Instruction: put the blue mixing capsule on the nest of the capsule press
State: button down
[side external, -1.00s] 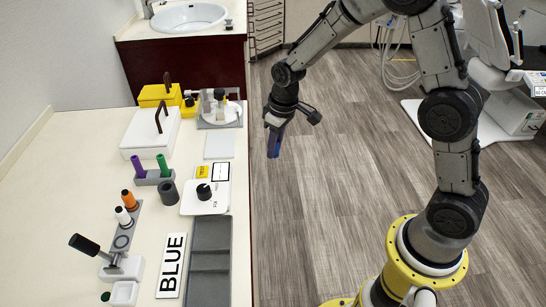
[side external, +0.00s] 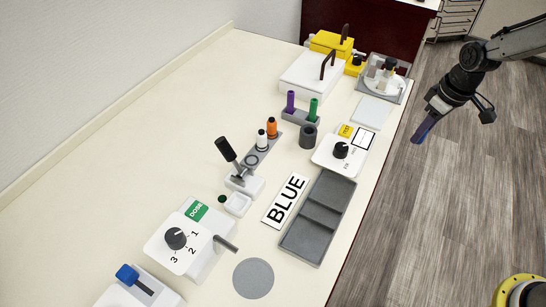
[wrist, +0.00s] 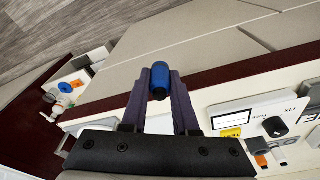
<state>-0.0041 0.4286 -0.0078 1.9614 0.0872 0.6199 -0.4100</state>
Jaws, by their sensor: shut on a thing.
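The blue mixing capsule (wrist: 160,78) is between the two fingertips of my gripper (wrist: 161,84) in the wrist view, which is shut on it. In the side view my gripper (side external: 420,131) hangs in the air over the floor, just right of the counter edge, with its fingers pointing down. The capsule is hard to make out there. A small lever device with a black handle (side external: 226,149) and pale base (side external: 245,186) stands mid-counter and looks like the capsule press. I cannot tell its nest for sure. A small white tray (side external: 237,204) sits in front of it.
A grey rack (side external: 263,148) behind the lever device holds white and orange capsules and has an empty ring. A purple and green tube stand (side external: 300,117), a knobbed white box (side external: 341,152), a BLUE sign (side external: 286,200), a grey tray (side external: 318,217) and a dose unit (side external: 190,240) crowd the counter.

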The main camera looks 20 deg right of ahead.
jog(key=a+r+n, duration=0.1)
jog(key=a+n, duration=0.1)
jog(key=a, duration=0.1)
jog(key=w+a+r+n, duration=0.1)
jog(key=a+r+n, duration=0.1)
jog(key=a, duration=0.1)
jog(key=a+r+n, duration=0.1)
jog(key=a+r, duration=0.1)
jog(key=a, duration=0.1)
jog(key=shift+w+a+r+n+y, duration=0.1)
jog(key=shift+w+n+y, duration=0.1)
jog(key=shift+n+y, duration=0.2)
jog(key=a+r+n, duration=0.1)
jog(key=a, duration=0.1)
jog(key=a+r+n, duration=0.1)
jog(key=a, duration=0.1)
jog(key=a+r+n, duration=0.1)
jog(key=a, duration=0.2)
jog(key=shift+s+r+g, duration=0.15)
jog(key=shift+s+g, duration=0.25)
jog(key=s+a+r+n, duration=0.2)
jog(key=s+a, duration=0.1)
jog(key=a, duration=0.4)
jog(key=s+a+r+n, duration=0.2)
jog(key=s+a+n, duration=0.1)
jog(key=a, duration=0.5)
jog(key=shift+s+r+g, duration=0.2)
jog(key=shift+r+g, duration=0.2)
jog(key=shift+w, duration=0.1)
